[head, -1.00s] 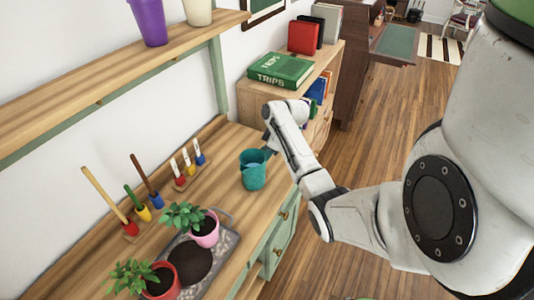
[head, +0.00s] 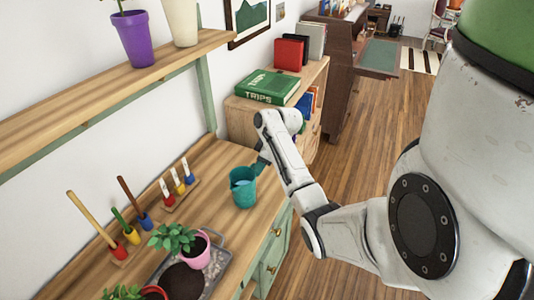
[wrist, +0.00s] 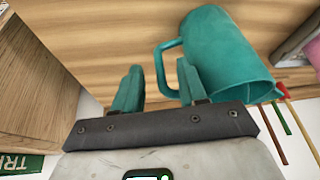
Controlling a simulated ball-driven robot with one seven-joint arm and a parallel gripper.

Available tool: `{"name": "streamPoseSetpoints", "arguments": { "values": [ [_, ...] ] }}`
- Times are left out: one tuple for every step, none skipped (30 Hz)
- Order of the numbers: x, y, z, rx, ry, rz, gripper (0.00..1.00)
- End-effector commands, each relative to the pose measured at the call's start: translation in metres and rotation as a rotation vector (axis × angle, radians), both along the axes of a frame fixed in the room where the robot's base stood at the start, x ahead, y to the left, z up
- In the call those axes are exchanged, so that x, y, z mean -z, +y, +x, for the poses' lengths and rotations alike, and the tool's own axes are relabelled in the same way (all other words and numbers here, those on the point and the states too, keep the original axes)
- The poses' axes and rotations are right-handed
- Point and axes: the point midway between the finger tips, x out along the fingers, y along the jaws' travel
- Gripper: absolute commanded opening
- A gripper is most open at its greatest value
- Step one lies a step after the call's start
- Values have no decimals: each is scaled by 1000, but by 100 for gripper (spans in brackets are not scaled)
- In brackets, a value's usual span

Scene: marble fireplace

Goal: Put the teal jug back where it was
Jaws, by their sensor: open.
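In the wrist view the jug (wrist: 222,50) fills the upper right. Its handle (wrist: 160,72) shows between the two teal fingers of my gripper (wrist: 158,78), which are spread apart. I cannot tell whether a finger touches the handle.
Potted plants on a grey tray (head: 218,282) stand nearer on the bench. Tools in a wooden rack (head: 120,252) and small labelled pots (head: 178,190) line the wall side. A shelf (head: 110,88) hangs above. A bookcase (head: 240,118) with a green book (head: 267,87) stands behind.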

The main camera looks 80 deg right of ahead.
Motion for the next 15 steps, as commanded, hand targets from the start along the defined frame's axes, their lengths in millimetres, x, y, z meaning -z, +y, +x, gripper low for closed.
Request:
{"name": "streamPoseSetpoints", "arguments": {
  "values": [
    [-11,-1,-4,1,-3,-4,42],
    [-16,-2,-6,1,-4,-5,42],
    [-24,-2,-9,0,-3,-5,42],
    [-30,-2,-12,0,-3,-5,42],
    [-36,-2,-15,1,-3,-4,42],
    [-43,-3,-17,0,-3,-5,42],
    [-48,-3,-20,-1,-2,-4,42],
    [-53,-3,-22,0,-3,-5,42],
    [-59,-3,-24,-1,-2,-4,42],
    [-63,-3,-26,-1,-3,-4,42],
    [-66,-3,-27,-1,-2,-3,42],
    [-70,-4,-29,-1,-2,-3,42],
    [-73,-4,-31,0,-1,-1,42],
    [-75,-4,-32,0,-1,-1,42],
    [-77,-4,-33,0,-1,-1,42]
  ]
}}
